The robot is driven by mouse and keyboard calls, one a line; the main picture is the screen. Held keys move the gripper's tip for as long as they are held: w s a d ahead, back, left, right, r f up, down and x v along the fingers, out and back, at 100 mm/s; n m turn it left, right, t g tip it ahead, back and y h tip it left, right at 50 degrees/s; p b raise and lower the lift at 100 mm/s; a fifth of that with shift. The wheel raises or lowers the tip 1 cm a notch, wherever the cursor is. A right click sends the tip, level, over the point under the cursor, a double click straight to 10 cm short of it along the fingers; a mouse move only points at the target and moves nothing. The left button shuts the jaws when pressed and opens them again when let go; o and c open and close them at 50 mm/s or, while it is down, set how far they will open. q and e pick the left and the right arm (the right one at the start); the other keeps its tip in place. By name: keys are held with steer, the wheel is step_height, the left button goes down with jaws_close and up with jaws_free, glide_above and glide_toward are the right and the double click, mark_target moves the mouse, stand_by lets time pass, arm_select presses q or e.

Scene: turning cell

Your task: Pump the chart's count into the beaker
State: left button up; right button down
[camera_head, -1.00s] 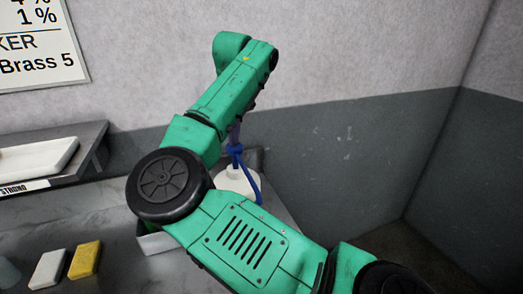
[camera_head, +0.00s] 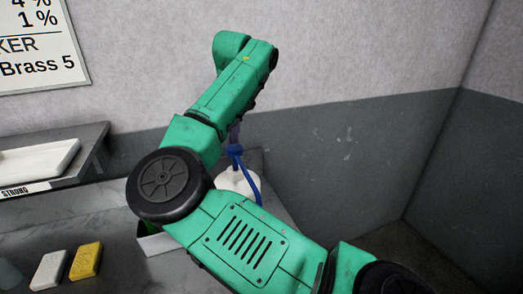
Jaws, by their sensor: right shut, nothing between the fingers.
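A white bottle with a blue pump top (camera_head: 236,151) stands behind my right arm; its white body (camera_head: 230,182) is partly hidden by the arm. My right gripper (camera_head: 235,132) is mostly hidden behind the green forearm. It is shut and empty, just above the blue pump head; I cannot tell whether it touches it. The chart (camera_head: 40,45) on the wall is cut off at the top left; "4 %", "1 %", "KER" and "Brass 5" can be read. A translucent vessel (camera_head: 8,274), perhaps the beaker, is cut off at the left edge. My left gripper is not in view.
A grey shelf (camera_head: 92,150) with a white tray (camera_head: 38,160) and a label reading "STRONG" is at the left. A white block (camera_head: 48,270) and a yellow block (camera_head: 86,261) lie on the grey bench. A small box (camera_head: 157,243) is partly behind my arm.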

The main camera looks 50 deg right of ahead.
mark_target(234, 147)
steer(key=shift+f+b, duration=1.5)
steer(key=shift+f, duration=0.6)
steer(key=shift+r, duration=0.15)
steer(key=shift+r+p, duration=2)
steer(key=shift+r, duration=0.3)
steer(key=shift+f, duration=0.1)
steer(key=shift+f+b, duration=1.8)
steer(key=shift+f, duration=0.4)
step_height(234, 147, up, 5)
steer(key=p, duration=0.4)
steer(key=shift+f, duration=0.15)
